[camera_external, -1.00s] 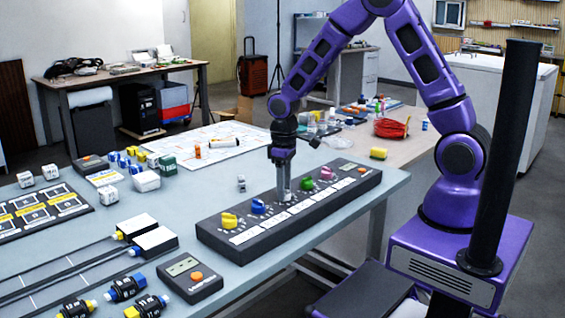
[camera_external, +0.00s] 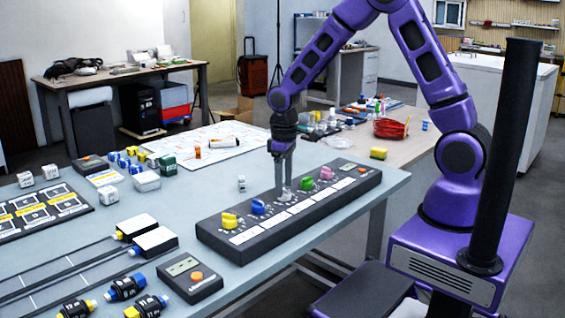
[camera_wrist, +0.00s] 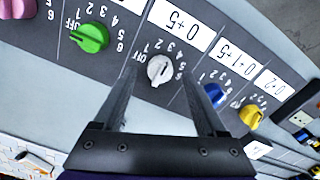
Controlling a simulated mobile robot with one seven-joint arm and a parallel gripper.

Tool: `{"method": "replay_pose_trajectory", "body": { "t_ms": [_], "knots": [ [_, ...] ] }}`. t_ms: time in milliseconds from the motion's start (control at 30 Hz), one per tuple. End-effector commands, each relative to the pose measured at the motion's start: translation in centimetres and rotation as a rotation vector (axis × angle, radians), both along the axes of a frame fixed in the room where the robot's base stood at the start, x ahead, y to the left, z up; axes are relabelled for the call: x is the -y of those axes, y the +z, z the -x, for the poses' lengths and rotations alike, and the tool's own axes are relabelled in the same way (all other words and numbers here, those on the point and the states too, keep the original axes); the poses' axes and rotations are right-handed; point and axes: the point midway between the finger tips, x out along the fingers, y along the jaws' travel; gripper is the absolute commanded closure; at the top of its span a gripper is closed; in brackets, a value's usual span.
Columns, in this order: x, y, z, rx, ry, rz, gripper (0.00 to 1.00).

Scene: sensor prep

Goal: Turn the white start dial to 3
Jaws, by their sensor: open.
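The white dial (camera_wrist: 159,69) sits on the dark control panel (camera_wrist: 60,62), with OFF and numbers printed around it. I cannot tell which mark it points at. In the external view the white dial (camera_external: 285,195) shows in part under my gripper (camera_external: 283,183). My gripper is open and points down at the dial. In the wrist view the fingers of my gripper (camera_wrist: 157,82) reach toward the dial from either side, with the dial showing between them. I cannot tell whether they touch it.
A green dial (camera_wrist: 92,38) and a blue dial (camera_wrist: 213,95) flank the white one. A yellow dial (camera_wrist: 251,116) and a pink dial (camera_wrist: 17,8) stand at the row's ends. A black meter (camera_external: 190,277) lies on the blue-grey table (camera_external: 225,180) in front.

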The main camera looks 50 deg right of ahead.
Motion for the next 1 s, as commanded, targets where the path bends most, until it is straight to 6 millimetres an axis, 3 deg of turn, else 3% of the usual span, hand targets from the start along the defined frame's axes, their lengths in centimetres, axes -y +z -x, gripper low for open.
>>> {"method": "replay_pose_trajectory", "body": {
  "t_ms": [500,700,1000],
  "knots": [
    [-0.1,12.4,-0.1,0.005,0.000,-0.002,0.26],
    [0.0,15.0,0.0,0.003,0.000,-0.001,0.26],
    [0.0,15.7,0.0,0.001,0.001,0.000,0.26]
  ]
}}
